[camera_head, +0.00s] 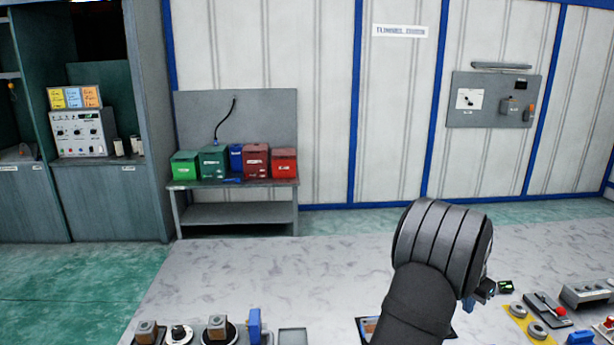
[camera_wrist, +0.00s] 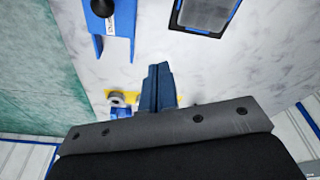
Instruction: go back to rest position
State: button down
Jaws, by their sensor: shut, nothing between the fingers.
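My gripper (camera_wrist: 159,72) points out over the light marbled table top (camera_wrist: 262,50) in the wrist view. Its two dark blue fingers are together with nothing between them. In the head view my grey arm covers most of the gripper, and only a small blue and dark part shows beside the arm's right edge. The wrist view shows a blue bracket (camera_wrist: 117,40) with a black knob at upper left and a dark-framed tray (camera_wrist: 207,14) at the top, both apart from the fingers. A yellow plate (camera_wrist: 125,97) with grey rings lies partly behind the fingers.
In the head view, the yellow plate with rings (camera_head: 528,322), a red-handled lever part (camera_head: 546,306) and grey blocks (camera_head: 586,292) stand at right. A blue part (camera_head: 254,325) and round-based parts (camera_head: 218,328) line the front left. The table's left middle (camera_head: 280,270) is clear.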

jog(key=w+a+f+n+y, duration=0.2)
jog(key=w+a+f+n, duration=0.2)
jog(key=w+a, duration=0.3)
jog(key=a, duration=0.3)
jog(key=shift+w+a+f+g, duration=0.25)
jog(key=shift+w+a+g, duration=0.1)
jog(key=shift+a+g, duration=0.05)
jog(key=s+d+r+m+h, duration=0.1)
jog(key=s+d+r+m, duration=0.2)
jog(key=s+d, duration=0.3)
jog(key=s+d+r+m+h, duration=0.2)
jog(key=s+d+r+m, duration=0.1)
jog(key=s+d, duration=0.4)
jog(key=d+r, duration=0.1)
jog(key=d, duration=0.2)
jog(key=shift+s+r+t, duration=0.15)
jog(key=shift+r+t, duration=0.05)
jog(key=shift+t, duration=0.2)
